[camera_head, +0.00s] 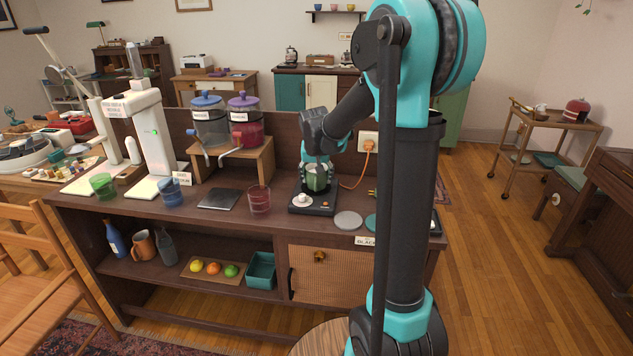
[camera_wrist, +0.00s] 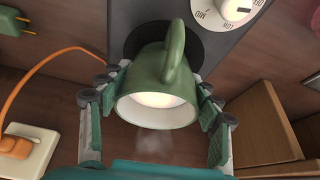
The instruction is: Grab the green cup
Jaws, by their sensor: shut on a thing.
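The green cup (camera_head: 318,182) is at the black hot plate (camera_head: 312,207) on the counter. In the wrist view the green cup (camera_wrist: 155,68) shows its handle, pale inside and a bright content, with faint steam near the rim. My gripper (camera_head: 318,170) is around the cup; in the wrist view my gripper (camera_wrist: 160,88) has its fingers closed on both sides of it. The cup is over the dark round burner (camera_wrist: 190,45). I cannot tell whether it rests on it or is slightly raised. My fingers partly hide the cup in the head view.
A red glass (camera_head: 259,199), a blue glass (camera_head: 170,192) and a green glass (camera_head: 102,186) stand along the counter to the left. Grey (camera_head: 348,221) and teal coasters lie right of the hot plate. An orange cord (camera_head: 358,178) runs to a wall socket behind.

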